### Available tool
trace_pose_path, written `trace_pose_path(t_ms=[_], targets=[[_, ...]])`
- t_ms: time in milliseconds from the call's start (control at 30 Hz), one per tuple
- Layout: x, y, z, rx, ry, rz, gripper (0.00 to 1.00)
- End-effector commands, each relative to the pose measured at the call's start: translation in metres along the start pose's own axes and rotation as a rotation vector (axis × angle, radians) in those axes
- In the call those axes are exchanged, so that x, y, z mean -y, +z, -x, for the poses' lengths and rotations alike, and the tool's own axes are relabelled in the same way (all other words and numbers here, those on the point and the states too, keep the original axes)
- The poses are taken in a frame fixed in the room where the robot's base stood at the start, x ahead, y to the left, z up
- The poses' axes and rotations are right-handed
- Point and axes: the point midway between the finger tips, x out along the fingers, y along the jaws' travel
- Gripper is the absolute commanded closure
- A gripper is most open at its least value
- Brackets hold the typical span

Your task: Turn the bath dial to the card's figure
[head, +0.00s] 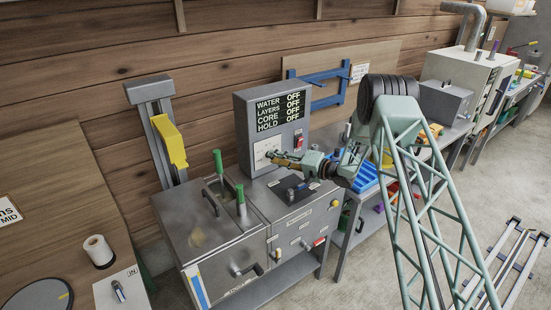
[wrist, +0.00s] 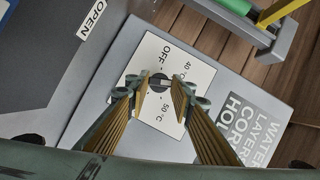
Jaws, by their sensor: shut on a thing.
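The bath dial is a small dark knob (wrist: 158,80) on a white plate (wrist: 187,72) marked OFF, 40 °C and 50 °C. My gripper (wrist: 158,88) has one fingertip on each side of the knob and is shut on it. The fingertips cover part of the knob, and I cannot tell where its pointer stands. In the head view my gripper (head: 273,157) reaches the plate (head: 262,150) on the grey control box (head: 243,101). The box's display (head: 280,111) reads OFF for WATER, LAYERS, CORE and HOLD. I cannot make out the card with the figure.
A steel bath (head: 210,240) with green-handled levers (head: 218,163) stands left of the box. A red switch (head: 298,141) sits on the box, right of the plate. A yellow part (head: 170,142) hangs on a post behind. Blue trays (head: 365,178) lie to the right.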

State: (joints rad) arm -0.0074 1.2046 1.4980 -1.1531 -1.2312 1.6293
Motion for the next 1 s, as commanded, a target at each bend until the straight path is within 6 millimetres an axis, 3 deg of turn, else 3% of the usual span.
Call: trace_pose_path(t_ms=[400,933,967,1000], targets=[[-0.0017,-0.0009,-0.0003,-0.002,-0.079,-0.188,0.89],[-0.0009,-0.0012,-0.0004,-0.002,-0.091,-0.215,0.89],[-0.001,-0.0012,-0.0004,-0.002,-0.091,-0.215,0.77],[-0.0009,-0.0012,-0.0004,-0.002,-0.091,-0.215,0.73]])
